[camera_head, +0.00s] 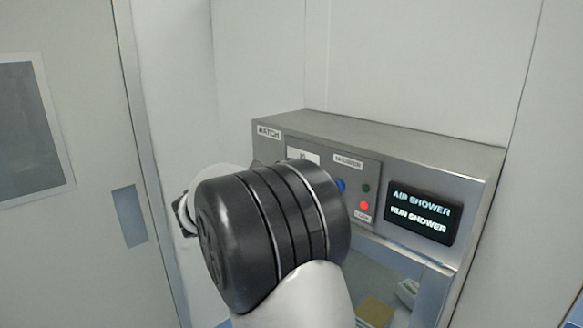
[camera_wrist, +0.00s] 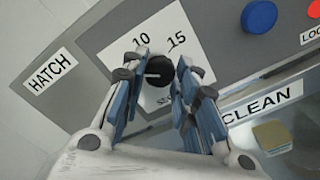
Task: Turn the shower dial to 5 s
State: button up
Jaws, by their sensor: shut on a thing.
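The shower dial (camera_wrist: 160,68) is a small black knob on a white plate (camera_wrist: 119,49) in the wrist view. The numbers 10 and 15 show above it; the place of any 5 is hidden behind my fingers. A pale mark on the dial appears to point left, but its exact setting is hard to tell. My gripper (camera_wrist: 164,62) is shut on the dial, with a blue-padded finger on either side. In the head view my arm hides the dial and the fingers; only the top of the white plate (camera_head: 303,154) shows.
The grey hatch housing (camera_head: 405,148) carries a blue button (camera_wrist: 259,15), a red light (camera_head: 364,205) and a dark green light (camera_head: 366,188). A display (camera_head: 421,212) at its right reads AIR SHOWER, RUN SHOWER. Below, a tan object (camera_head: 375,312) sits inside the hatch.

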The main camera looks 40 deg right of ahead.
jog(key=shift+n+p, duration=0.3)
jog(key=shift+n, duration=0.1)
jog(key=o, duration=1.1)
jog(key=shift+c, duration=0.2)
jog(key=a, duration=1.2)
jog(key=shift+s, duration=0.45)
